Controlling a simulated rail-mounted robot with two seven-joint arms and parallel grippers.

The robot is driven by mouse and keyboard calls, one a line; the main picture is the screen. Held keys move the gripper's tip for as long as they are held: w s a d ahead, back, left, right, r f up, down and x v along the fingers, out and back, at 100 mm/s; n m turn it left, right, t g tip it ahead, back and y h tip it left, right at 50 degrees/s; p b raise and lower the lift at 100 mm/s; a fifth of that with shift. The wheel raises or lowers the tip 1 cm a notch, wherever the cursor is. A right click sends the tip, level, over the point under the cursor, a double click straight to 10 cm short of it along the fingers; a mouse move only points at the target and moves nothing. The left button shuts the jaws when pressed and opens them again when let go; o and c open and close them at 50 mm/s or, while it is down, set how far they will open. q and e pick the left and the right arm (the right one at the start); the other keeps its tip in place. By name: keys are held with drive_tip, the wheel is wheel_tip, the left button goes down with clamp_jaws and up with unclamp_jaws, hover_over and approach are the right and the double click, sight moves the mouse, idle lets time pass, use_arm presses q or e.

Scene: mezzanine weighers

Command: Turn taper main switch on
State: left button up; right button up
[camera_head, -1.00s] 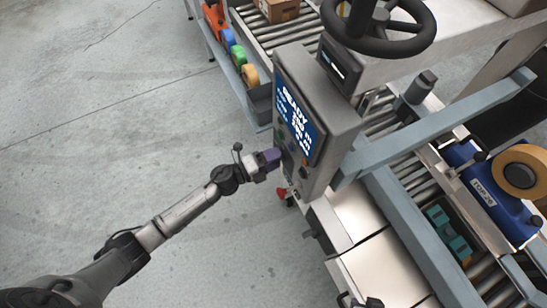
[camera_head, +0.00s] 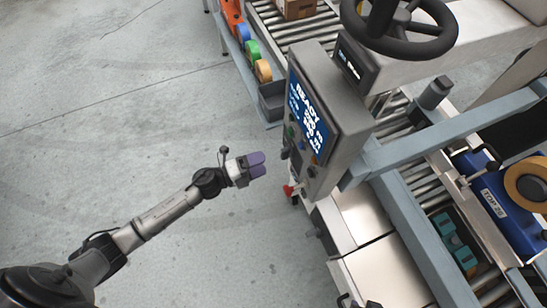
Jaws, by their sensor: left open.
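The taper's grey control box (camera_head: 345,115) stands right of centre, with a lit blue screen (camera_head: 305,112) whose text begins with READY. Below the screen are small controls, including a green button (camera_head: 290,131), a dark knob (camera_head: 285,153) and an orange button (camera_head: 314,160). A red part (camera_head: 288,190) sits low beside the box. I cannot tell for sure which control is the main switch or how it is set. My left gripper (camera_head: 258,165), with purple fingers, is open and empty, left of the controls and apart from them. My right gripper is not in view.
A black handwheel (camera_head: 400,28) stands above the box. Grey frame bars (camera_head: 450,130) and rollers run to the right. Tape rolls (camera_head: 253,50) and a dark bin (camera_head: 271,101) sit along the conveyor's left side. The floor (camera_head: 110,130) at left is clear.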

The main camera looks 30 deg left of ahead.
use_arm(q)
drive_tip(key=shift+v, duration=2.95)
drive_tip(key=w+a+f+n+g+y, duration=0.1)
drive_tip(key=a+f+n+g+y, duration=0.1)
drive_tip(key=a+n+y, duration=1.2)
drive_tip(key=s+d+r+n+g+h, duration=0.1)
drive_tip(key=s+d+n+g, duration=0.35)
drive_tip(key=s+d, duration=0.5)
drive_tip(key=s+d+n+g+h, duration=0.1)
drive_tip(key=s+d+n+g, duration=0.45)
drive_tip(key=s, duration=0.65)
wheel_tip(320, 180, up, 30)
drive_tip(key=d+t+p, duration=0.1)
drive_tip(key=t+p, duration=0.1)
drive_tip(key=p, duration=2.7)
drive_tip(key=shift+w+d+n, duration=0.15)
drive_tip(key=shift+w+n, duration=0.15)
drive_tip(key=shift+w, duration=0.2)
